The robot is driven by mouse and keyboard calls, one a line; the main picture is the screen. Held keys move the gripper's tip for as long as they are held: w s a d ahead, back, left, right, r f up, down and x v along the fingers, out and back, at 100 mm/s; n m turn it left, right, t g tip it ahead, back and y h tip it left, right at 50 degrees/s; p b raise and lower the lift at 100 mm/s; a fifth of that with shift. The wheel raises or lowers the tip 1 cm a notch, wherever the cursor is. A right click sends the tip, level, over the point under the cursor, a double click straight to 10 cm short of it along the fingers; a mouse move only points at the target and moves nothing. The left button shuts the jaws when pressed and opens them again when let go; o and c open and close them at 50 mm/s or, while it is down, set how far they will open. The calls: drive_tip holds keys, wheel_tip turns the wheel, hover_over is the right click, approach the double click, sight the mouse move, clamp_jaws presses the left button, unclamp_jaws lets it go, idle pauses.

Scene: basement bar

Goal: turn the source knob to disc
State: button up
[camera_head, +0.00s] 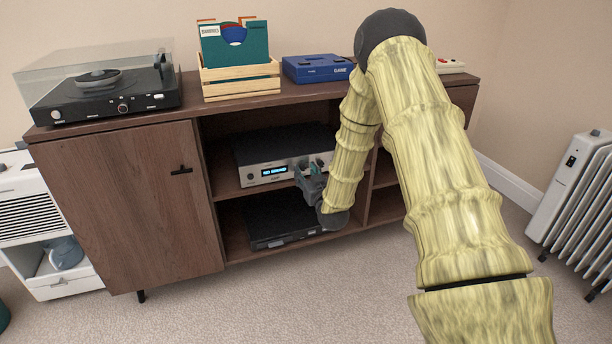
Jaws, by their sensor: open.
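The silver-fronted amplifier (250,171) sits on the upper open shelf of the brown cabinet. Its blue display (275,171) is lit, but I cannot read the text for certain. My gripper (308,167) is open at the right part of the amplifier's front, its fingers close to the panel. The source knob cannot be made out clearly; the fingers and wrist cover that part of the front. I cannot tell whether the fingers touch a knob, or where it points.
A black device (270,238) lies on the lower shelf. A turntable (105,95), a wooden record crate (240,88) and a blue case (318,68) stand on the cabinet top (190,104). A white radiator (580,190) stands at right. Carpet in front is clear.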

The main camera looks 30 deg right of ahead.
drive_tip(key=shift+w+d, duration=0.15)
drive_tip(key=shift+w, duration=0.4)
clamp_jaws()
drive_tip(key=shift+d, duration=0.15)
